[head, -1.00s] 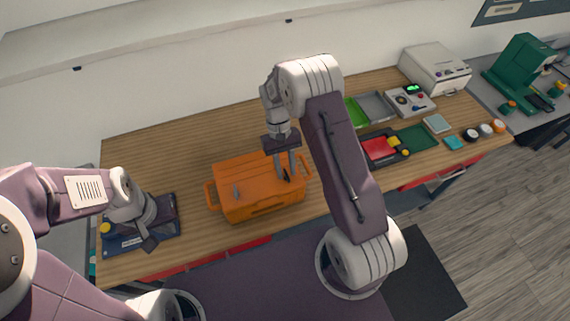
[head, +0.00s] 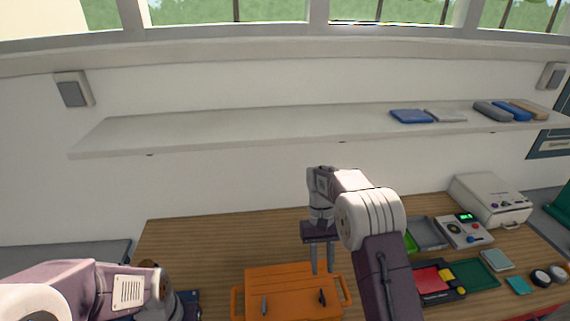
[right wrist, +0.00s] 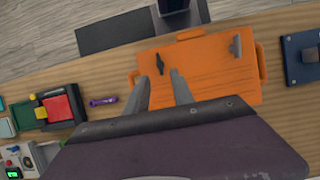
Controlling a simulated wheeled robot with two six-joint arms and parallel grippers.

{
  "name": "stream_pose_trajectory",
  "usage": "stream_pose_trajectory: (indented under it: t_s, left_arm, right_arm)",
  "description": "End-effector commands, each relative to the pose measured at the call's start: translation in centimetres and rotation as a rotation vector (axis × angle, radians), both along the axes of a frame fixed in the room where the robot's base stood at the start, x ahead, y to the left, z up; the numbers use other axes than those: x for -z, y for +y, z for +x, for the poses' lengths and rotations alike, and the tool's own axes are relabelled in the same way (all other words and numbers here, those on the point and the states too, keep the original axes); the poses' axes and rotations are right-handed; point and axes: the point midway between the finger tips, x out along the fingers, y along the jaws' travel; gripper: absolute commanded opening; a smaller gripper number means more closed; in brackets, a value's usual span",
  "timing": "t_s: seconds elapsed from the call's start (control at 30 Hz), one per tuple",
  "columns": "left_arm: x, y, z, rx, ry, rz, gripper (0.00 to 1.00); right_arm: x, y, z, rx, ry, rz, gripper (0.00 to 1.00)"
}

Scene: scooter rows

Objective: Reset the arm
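My right gripper (head: 322,268) points down over the far part of an orange toolbox (head: 292,283). In the right wrist view its two grey fingers (right wrist: 162,92) are apart with nothing between them. The toolbox (right wrist: 210,82) also shows there, with a black latch-like piece (right wrist: 160,63) and a grey one (right wrist: 236,45) on top. My left gripper (head: 188,303) is low at the left edge of the bench, mostly hidden and cut off by the frame, so its fingers cannot be made out.
To the right are a red and green tray (head: 432,278), a grey bin (head: 427,232), a device with a green display (head: 464,230) and a white machine (head: 490,200). A shelf (head: 250,127) runs above.

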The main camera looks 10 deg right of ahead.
Motion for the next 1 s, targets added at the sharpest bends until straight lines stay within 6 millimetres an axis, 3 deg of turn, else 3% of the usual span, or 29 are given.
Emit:
stream_pose_trajectory:
  t_s: [0.03,0.13,0.23,0.33,0.53,0.7,0.77,0.87,1.0]
  left_arm:
    - [0.8,0.0,0.0,0.000,0.000,0.000,0.00]
    - [2.1,0.0,0.0,0.000,0.000,0.000,0.00]
    - [4.0,0.0,0.0,0.000,0.000,0.000,0.00]
    - [5.3,0.0,0.0,0.000,0.000,0.000,0.00]
    - [7.4,0.0,0.0,0.000,0.000,0.000,0.00]
    - [7.3,0.0,0.0,0.000,0.000,0.000,0.00]
    - [7.3,0.0,0.0,0.000,0.000,0.000,0.00]
    - [7.3,0.0,0.0,0.000,0.000,0.000,0.00]
    - [7.3,0.0,0.0,0.000,0.000,0.000,0.00]
  right_arm:
    - [0.3,0.0,0.2,0.000,-0.012,0.001,0.29]
    - [-1.2,-0.1,0.5,0.002,-0.076,0.003,0.29]
    - [-2.0,-0.3,-2.4,0.006,-0.092,0.004,0.29]
    - [-1.2,-0.4,-5.5,0.010,-0.139,0.006,0.29]
    - [3.5,-0.6,-12.2,0.016,-0.283,0.011,0.29]
    - [7.4,-0.9,-16.3,0.018,-0.384,0.010,0.29]
    - [8.2,-0.9,-16.2,0.018,-0.421,0.010,0.29]
    - [8.1,-0.9,-14.5,0.017,-0.489,0.010,0.29]
    - [8.1,-0.9,-14.2,0.016,-0.498,0.011,0.29]
